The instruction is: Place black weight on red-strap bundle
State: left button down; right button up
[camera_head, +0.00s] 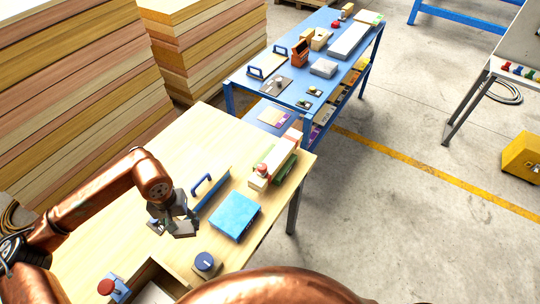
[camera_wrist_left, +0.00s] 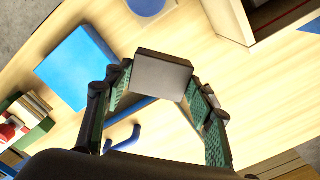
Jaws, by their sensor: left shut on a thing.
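My left gripper (camera_head: 176,222) is over the wooden table, shut on a dark block with a grey face (camera_wrist_left: 162,75), which appears to be the black weight. In the wrist view the block sits between the green-padded fingers. In the head view the block (camera_head: 182,231) shows just below the fingers; whether it touches the table I cannot tell. Bundles of cream and green strips (camera_head: 272,172) lie at the table's far right, with a red piece on top; they show at the left edge of the wrist view (camera_wrist_left: 22,122). I cannot make out which has the red strap. My right gripper is out of view.
A light-blue box (camera_head: 236,215) and a blue-handled tool (camera_head: 208,190) lie between gripper and bundles. A round blue-topped item (camera_head: 205,263) and a red knob (camera_head: 106,287) are nearer. A wooden tray (camera_head: 152,275) stands at the front. A blue table (camera_head: 300,75) stands beyond.

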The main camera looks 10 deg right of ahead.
aim_at(282, 148)
jog(key=z, duration=0.2)
jog(key=k, duration=0.3)
jog(key=z, duration=1)
jog(key=i, duration=1.65)
jog(key=u, duration=0.5)
